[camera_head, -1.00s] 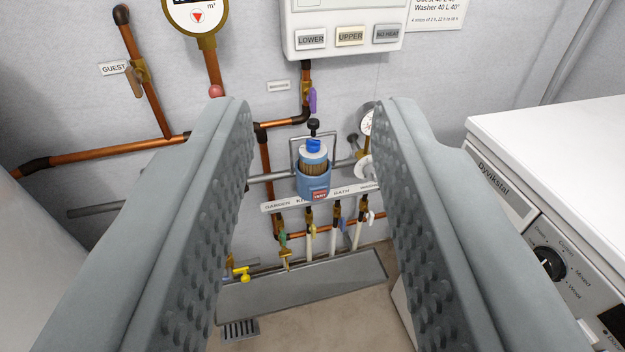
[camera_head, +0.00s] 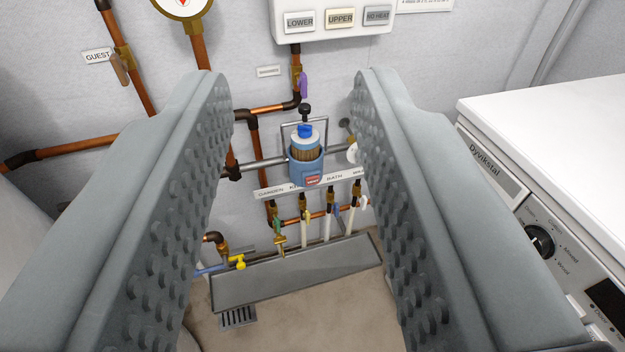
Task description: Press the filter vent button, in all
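The filter (camera_head: 305,150) is a blue housing with a brown cartridge and a blue cap, mounted on the wall pipe. It shows between my fingers, beyond them. The red vent button (camera_head: 313,179) sits low on the front of the housing, with small lettering too blurred to read surely. My gripper (camera_head: 290,85) is open and empty, its two grey studded fingers wide apart. The fingers are apart from the filter and short of the wall.
Copper pipes (camera_head: 272,108) and a heater box with buttons (camera_head: 335,20) are on the wall above. Small valves (camera_head: 303,207) and a metal trough (camera_head: 300,275) lie below the filter. A white washer (camera_head: 560,150) stands at right.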

